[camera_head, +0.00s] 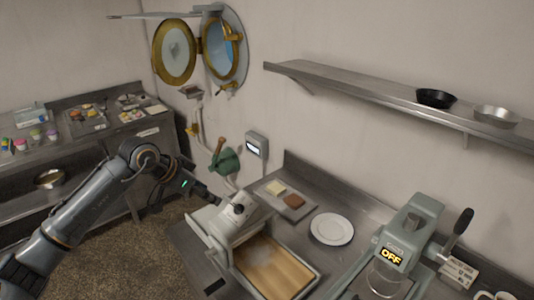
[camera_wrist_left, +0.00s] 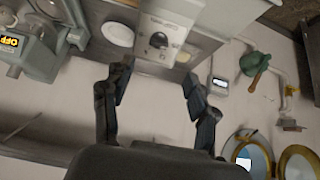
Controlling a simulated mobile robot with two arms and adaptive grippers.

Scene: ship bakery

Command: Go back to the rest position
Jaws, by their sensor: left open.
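My left arm comes in from the left in the head view, and its dark gripper (camera_head: 203,191) is small there, just left of a white machine with a dark knob (camera_head: 237,211). In the left wrist view the two black fingers of my left gripper (camera_wrist_left: 157,88) stand wide apart, with nothing between them but wall. The white machine (camera_wrist_left: 165,25) lies beyond the fingertips in that view. My right gripper is in neither view.
The steel counter holds a tray of tan dough (camera_head: 268,266), a white plate (camera_head: 332,229), a small tray (camera_head: 285,200) with two pieces, and a press reading OFF (camera_head: 391,257). A wall shelf (camera_head: 375,96) is above. Open floor (camera_head: 125,262) lies at lower left.

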